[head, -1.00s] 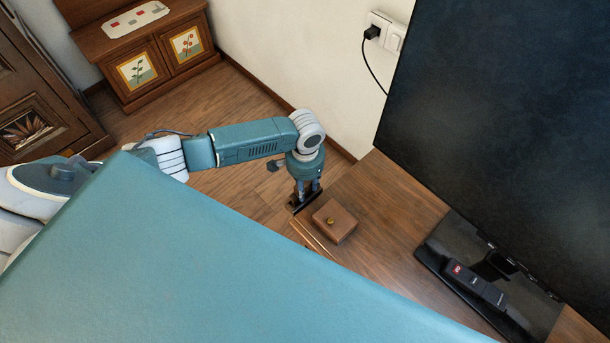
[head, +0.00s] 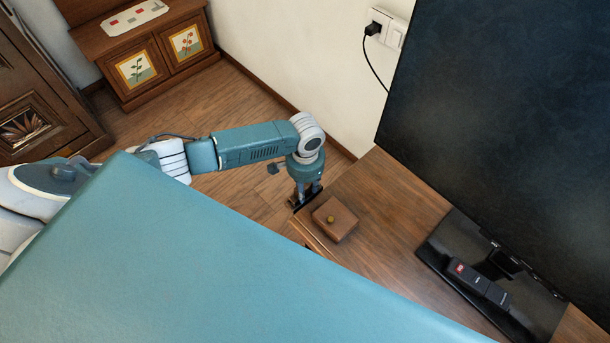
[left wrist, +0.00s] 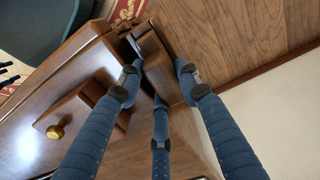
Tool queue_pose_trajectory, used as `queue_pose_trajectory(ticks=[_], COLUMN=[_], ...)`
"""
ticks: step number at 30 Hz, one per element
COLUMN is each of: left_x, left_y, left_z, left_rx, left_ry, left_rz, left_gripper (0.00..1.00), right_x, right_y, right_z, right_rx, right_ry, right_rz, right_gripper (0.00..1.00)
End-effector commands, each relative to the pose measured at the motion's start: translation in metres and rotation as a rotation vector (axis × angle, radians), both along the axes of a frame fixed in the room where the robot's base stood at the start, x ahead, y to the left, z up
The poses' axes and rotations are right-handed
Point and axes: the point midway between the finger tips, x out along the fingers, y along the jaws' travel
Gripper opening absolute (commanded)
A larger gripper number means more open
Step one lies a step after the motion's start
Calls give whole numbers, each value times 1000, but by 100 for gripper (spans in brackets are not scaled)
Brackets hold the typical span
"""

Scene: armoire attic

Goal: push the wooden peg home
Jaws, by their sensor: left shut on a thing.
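My left gripper (head: 306,198) points down at the corner of the wooden table, beside the small wooden box. In the left wrist view its fingers (left wrist: 157,84) are closed around a brown wooden piece (left wrist: 156,68). I cannot tell whether this piece is the peg; its far end and its contact with the table are partly hidden. The small wooden box (head: 345,228) with a brass knob (head: 331,219) lies on the tabletop; the knob also shows in the left wrist view (left wrist: 57,131). No other peg is clearly visible. My right gripper is not in view.
A large dark screen (head: 500,110) stands on the table (head: 385,205), with a remote (head: 482,285) on its base. A wall socket (head: 385,30) is behind. A low cabinet (head: 155,70) stands at the far left. The floor (head: 240,95) beyond the gripper is clear.

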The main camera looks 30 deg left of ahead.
Motion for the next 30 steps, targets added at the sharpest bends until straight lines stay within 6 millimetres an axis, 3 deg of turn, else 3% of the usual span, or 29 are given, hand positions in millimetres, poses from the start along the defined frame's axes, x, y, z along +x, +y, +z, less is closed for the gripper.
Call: queue_pose_trajectory(ticks=[11,12,15,25,30], left_x=[0,0,0,0,1], left_y=[0,0,0,0,0], left_z=[-10,-9,-9,-5,18], left_rx=[0,0,0,-1,-1], left_ry=[-1,-1,-1,0,-3], left_rz=[0,0,0,0,0], left_gripper=[0,40,56,56,56], right_x=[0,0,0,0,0], right_y=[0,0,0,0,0], right_z=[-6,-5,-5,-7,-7], right_rx=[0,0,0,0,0], right_ry=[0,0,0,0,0], right_rz=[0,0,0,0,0], right_gripper=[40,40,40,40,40])
